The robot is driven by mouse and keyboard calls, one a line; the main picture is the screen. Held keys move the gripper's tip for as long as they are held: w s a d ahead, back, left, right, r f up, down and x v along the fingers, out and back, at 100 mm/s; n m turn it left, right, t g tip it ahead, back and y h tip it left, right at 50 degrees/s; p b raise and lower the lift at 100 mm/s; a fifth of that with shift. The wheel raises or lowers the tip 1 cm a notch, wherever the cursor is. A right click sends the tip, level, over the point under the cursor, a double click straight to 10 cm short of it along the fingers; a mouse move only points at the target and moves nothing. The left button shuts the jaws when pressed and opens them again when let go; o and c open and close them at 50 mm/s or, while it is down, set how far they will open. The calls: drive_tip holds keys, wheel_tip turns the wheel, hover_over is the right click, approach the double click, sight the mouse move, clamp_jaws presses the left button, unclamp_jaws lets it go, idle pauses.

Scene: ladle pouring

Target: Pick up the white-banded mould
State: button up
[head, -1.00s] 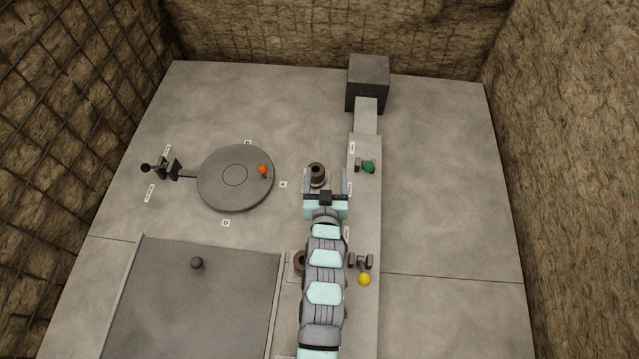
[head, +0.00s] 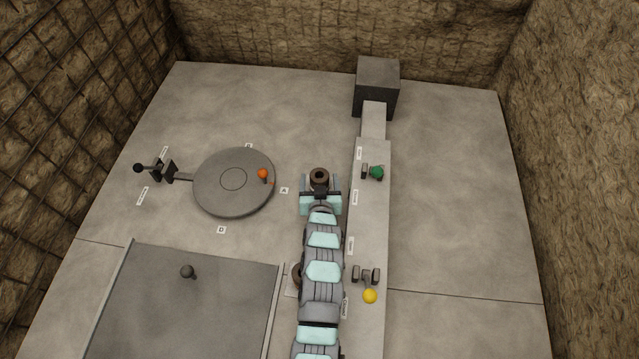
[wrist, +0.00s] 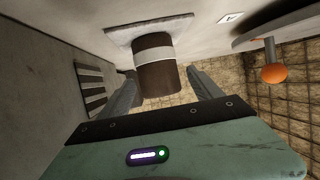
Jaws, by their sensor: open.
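The white-banded mould (wrist: 157,75) is a dark brown cylinder with a white band, on a pale square plate (wrist: 150,30) in the wrist view. In the head view the mould (head: 319,175) shows its round, hollow top just beyond my wrist; its band is hidden there. My gripper (head: 320,183) is open, with one finger on each side of the mould. In the wrist view the fingers of my gripper (wrist: 163,92) flank the mould, with a visible gap on the right; contact on the left is hard to tell.
A second brown mould (head: 297,273) is partly hidden by my arm. A raised bench (head: 368,225) with a green knob (head: 377,172) and a yellow knob (head: 370,296) runs along the right. A round turntable (head: 233,200) with an orange knob (head: 263,173) is at left.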

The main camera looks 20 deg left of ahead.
sight(320, 176)
drive_tip(key=b+x, duration=0.2)
drive_tip(key=x, duration=0.2)
drive_tip(key=shift+w+a+f, duration=0.15)
drive_tip(key=shift+w, duration=0.1)
drive_tip(key=shift+s, duration=0.1)
clamp_jaws()
idle(0.5)
